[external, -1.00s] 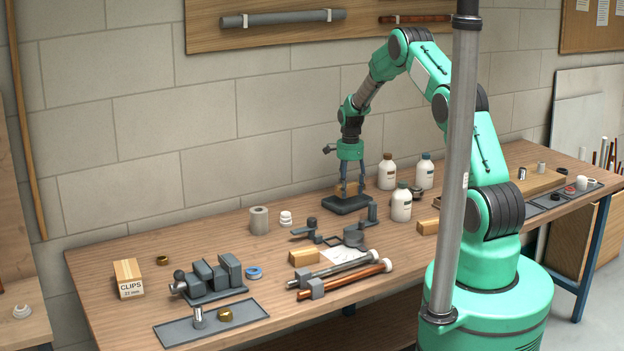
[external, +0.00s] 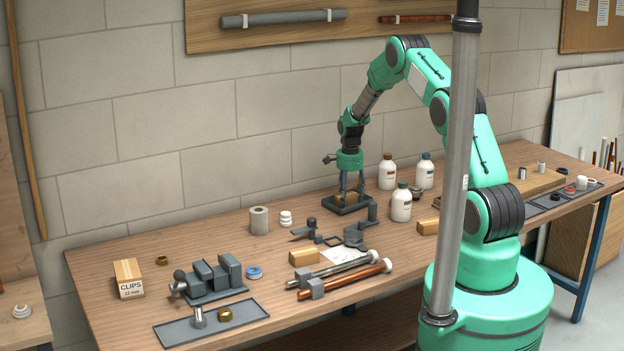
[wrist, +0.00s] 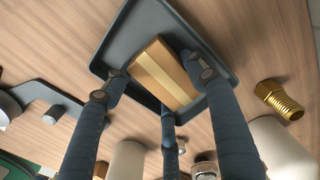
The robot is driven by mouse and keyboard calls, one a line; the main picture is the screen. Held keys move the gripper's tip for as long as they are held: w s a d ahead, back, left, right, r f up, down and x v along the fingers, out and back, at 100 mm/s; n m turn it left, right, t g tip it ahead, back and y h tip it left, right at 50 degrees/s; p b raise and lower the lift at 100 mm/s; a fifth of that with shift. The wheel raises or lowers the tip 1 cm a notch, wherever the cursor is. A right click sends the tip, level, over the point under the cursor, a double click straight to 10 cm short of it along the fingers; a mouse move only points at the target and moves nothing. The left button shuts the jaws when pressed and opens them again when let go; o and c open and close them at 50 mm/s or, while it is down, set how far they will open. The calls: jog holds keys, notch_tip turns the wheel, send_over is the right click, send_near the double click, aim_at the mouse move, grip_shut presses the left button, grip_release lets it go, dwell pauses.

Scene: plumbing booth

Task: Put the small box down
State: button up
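The small box (external: 347,198), tan cardboard with a paler tape stripe, sits within the rim of a dark shallow tray (external: 336,211) near the back of the bench. In the wrist view the box (wrist: 163,72) lies askew to the tray (wrist: 222,64). My gripper (external: 351,193) points down over the tray, its fingers spread around the box. In the wrist view my gripper's (wrist: 158,92) fingertips stand beside the box, with a small gap at the left one; the right one is very close, and contact there is unclear.
White bottles (external: 401,204) stand just right of the tray. A brass fitting (wrist: 279,100) lies beside it in the wrist view. A grey clamp-like tool (external: 310,231) lies in front, a grey roll (external: 259,220) to the left. Other cardboard boxes (external: 304,257) stand on the bench.

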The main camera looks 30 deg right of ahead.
aim_at(349, 196)
jog(key=shift+o, duration=1.4)
jog(key=shift+r, duration=0.1)
notch_tip(349, 196, up, 12)
jog(key=p, duration=0.1)
jog(key=shift+r, duration=0.1)
